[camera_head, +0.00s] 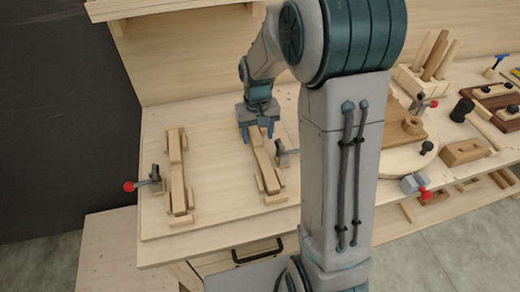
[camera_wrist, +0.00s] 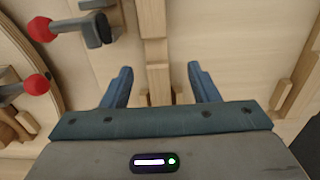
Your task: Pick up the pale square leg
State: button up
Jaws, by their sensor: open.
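Two pale square-section legs lie in wooden cradles on the bench board: one at left (camera_head: 177,180) and one nearer the middle (camera_head: 265,165). Both look alike in colour; I cannot tell them apart by shade. My gripper (camera_head: 257,132) is over the far end of the middle leg, its fingers pointing down. In the wrist view, the open fingers of my gripper (camera_wrist: 158,72) stand on either side of a pale wooden leg (camera_wrist: 152,25), with gaps on both sides. Nothing is held. The gripper hides part of that leg's far end.
A toggle clamp (camera_head: 283,153) stands just right of the middle leg; it shows in the wrist view (camera_wrist: 90,30) with a red knob. Another red-knobbed clamp (camera_head: 150,183) is beside the left leg. A round wooden disc (camera_head: 405,157) lies right of my arm. Bare board separates the legs.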

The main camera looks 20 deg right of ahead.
aim_at(260, 152)
jog(key=shift+s+d+f+p, duration=0.2)
jog(key=shift+f+p, duration=0.15)
jog(key=shift+f, duration=1.15)
jog(key=shift+s+d+f+p, duration=0.15)
jog(key=shift+f+p, duration=0.15)
jog(key=shift+f, duration=1.15)
jog(key=shift+a, duration=0.1)
jog(key=c, duration=1.2)
